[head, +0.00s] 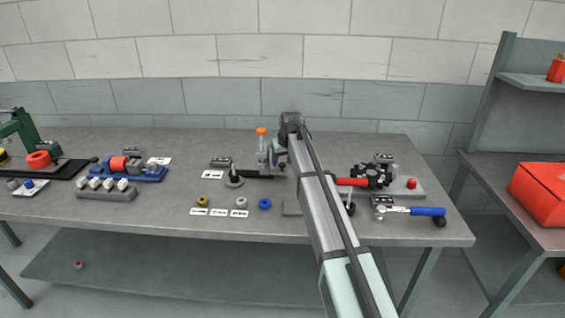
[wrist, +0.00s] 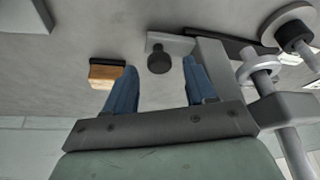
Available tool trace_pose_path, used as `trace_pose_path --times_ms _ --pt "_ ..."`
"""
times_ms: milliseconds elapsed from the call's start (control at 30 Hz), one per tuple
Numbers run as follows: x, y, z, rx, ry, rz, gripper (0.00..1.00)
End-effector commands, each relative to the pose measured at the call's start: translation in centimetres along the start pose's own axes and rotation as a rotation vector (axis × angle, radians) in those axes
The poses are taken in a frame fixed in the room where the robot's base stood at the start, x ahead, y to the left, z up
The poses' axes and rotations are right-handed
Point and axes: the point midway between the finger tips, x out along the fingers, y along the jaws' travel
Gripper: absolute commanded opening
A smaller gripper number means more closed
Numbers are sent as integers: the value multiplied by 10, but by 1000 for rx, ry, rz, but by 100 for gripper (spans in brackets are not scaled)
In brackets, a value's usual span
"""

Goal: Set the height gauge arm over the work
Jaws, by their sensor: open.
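The height gauge (head: 262,152) stands at the back middle of the bench, a pale column with an orange top. In the wrist view its silver column (wrist: 292,145) is at the lower right. A grey bar (wrist: 212,62) reaches from near the column toward a light plate with a round black knob (wrist: 159,61). My gripper (wrist: 160,78) is open, its two blue fingers on either side of the knob in the picture; I cannot tell contact. In the head view my gripper (head: 280,157) is beside the gauge, partly hidden by my arm. I cannot pick out the work with certainty.
A black-handled post on a round base (head: 235,180) stands left of the gauge. A wood-coloured block (wrist: 106,74) lies left of the fingers. Small rings (head: 241,202) with labels lie in front.

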Motion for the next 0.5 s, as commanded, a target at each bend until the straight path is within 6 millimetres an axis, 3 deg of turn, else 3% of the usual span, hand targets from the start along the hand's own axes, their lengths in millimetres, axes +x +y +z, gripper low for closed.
trace_pose_path --times_ms 200,500 --pt "13 0 0 0 -1 0 55" --pt "14 0 0 0 0 0 55"
